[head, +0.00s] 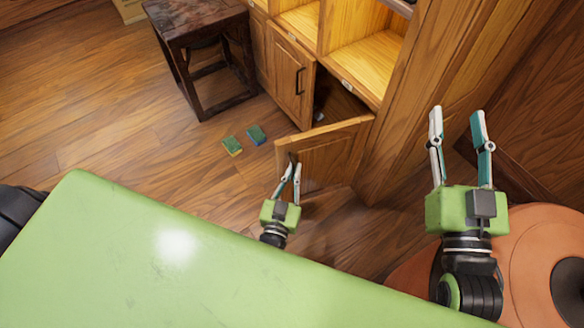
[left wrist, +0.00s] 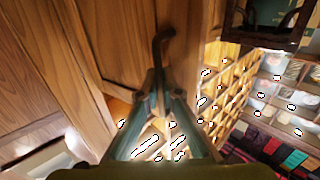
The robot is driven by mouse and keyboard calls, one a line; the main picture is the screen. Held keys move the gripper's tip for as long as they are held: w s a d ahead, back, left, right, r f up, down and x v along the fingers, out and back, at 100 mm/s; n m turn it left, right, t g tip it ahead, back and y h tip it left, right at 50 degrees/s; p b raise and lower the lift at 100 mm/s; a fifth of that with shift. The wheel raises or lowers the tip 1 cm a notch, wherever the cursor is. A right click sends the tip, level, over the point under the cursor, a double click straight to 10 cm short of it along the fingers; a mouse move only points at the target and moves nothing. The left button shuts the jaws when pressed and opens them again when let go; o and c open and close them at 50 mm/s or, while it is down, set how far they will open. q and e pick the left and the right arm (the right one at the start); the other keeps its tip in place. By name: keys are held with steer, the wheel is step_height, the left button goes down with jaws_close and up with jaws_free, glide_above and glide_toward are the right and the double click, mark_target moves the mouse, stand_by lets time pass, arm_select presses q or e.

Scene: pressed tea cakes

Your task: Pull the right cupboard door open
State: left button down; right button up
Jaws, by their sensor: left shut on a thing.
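The right cupboard door (head: 325,148) stands ajar, swung outward from the cabinet, with a dark opening (head: 338,100) behind it. The left cupboard door (head: 290,80), with a dark bar handle, is shut. My left gripper (head: 293,163) is at the outer face of the right door, near its free edge. In the left wrist view, its fingers (left wrist: 156,76) are shut on the lower part of the dark bent handle (left wrist: 160,45) on the door (left wrist: 115,40). The door hides much of the cupboard's inside. My right gripper (head: 457,113) is open and empty, right of the cabinet.
A dark wooden stool (head: 197,15) stands left of the cabinet. A large orange rounded thing (head: 530,250) is below my right gripper. The floor at left is clear.

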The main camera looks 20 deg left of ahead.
arm_select(q)
steer(key=shift+s+a+f, duration=0.1)
steer(key=shift+a, duration=0.05)
steer(key=c, duration=2.5)
jaws_free()
steer(key=shift+c, duration=0.2)
steer(key=shift+s, duration=0.1)
steer(key=s, duration=0.7)
steer(key=shift+s+d, duration=0.15)
steer(key=shift+d, duration=0.3)
